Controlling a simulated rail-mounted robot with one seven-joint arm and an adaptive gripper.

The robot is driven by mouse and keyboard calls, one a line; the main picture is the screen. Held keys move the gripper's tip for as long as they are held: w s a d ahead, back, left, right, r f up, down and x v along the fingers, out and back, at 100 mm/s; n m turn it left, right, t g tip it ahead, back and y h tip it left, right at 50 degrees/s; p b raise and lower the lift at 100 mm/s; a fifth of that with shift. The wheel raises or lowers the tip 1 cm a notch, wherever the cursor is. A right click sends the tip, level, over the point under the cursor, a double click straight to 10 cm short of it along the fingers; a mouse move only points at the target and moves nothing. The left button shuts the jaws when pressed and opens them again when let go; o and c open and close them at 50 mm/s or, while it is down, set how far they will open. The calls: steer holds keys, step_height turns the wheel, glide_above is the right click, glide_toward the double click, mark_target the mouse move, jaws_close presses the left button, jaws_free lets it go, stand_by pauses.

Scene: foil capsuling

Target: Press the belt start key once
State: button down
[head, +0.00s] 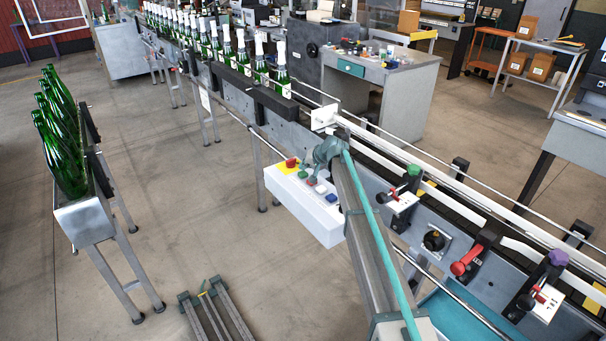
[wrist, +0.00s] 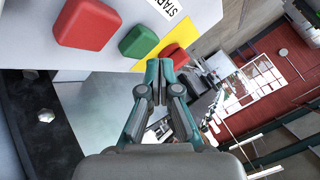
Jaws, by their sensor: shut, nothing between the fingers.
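A white control box (head: 303,208) stands at the conveyor's near side. The green key (head: 302,174) is on its sloped face, and in the wrist view (wrist: 138,42) it lies just above and left of my fingertips, beside a partly cut-off label reading "STAR" (wrist: 170,7). A red key (wrist: 87,23) sits to its left. A red mushroom button on a yellow plate (wrist: 185,38) is to its right, partly hidden by my fingers. My gripper (wrist: 158,64) is shut and empty. A gap from the green key shows in the picture; contact is not visible.
The conveyor (head: 235,90) carries a row of green bottles with white tops. Red (head: 465,262) and purple-knobbed levers line its near side. A rack of green bottles (head: 85,217) stands at left. The floor between rack and conveyor is mostly clear.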

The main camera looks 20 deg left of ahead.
mark_target(304, 173)
steer(key=shift+f, duration=0.15)
stand_by(0.5)
steer(key=shift+f+b, duration=0.3)
steer(key=shift+b, duration=0.15)
steer(key=shift+f+b, duration=0.4)
steer(key=shift+f, duration=0.15)
stand_by(0.7)
steer(key=shift+r, duration=1)
steer(key=shift+r+p, duration=0.8)
steer(key=shift+r, duration=1.7)
